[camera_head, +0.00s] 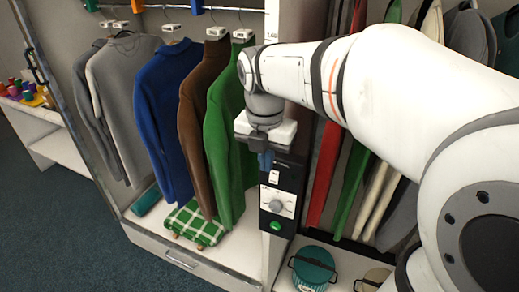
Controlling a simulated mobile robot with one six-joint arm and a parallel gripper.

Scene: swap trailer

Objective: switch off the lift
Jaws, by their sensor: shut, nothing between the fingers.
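The lift's control panel (288,184) is a black strip on the front of the upright post between the two wardrobe sections. It carries a light plate with a round knob (276,206) and a green button (275,226) below it. A small white label sits above the plate. My gripper (265,166) points down in front of the panel's upper part, above the knob. Its fingers are shut with nothing between them. It appears apart from the knob and the button. Part of the panel's top is hidden behind my gripper.
Grey, blue, brown and green sweaters (166,105) hang left of the post. A green checked cloth (195,222) lies on the shelf below them. Red and green garments (326,170) hang to the right, partly behind my arm. A teal lidded pot (314,265) stands at lower right. Carpet (60,215) is clear at left.

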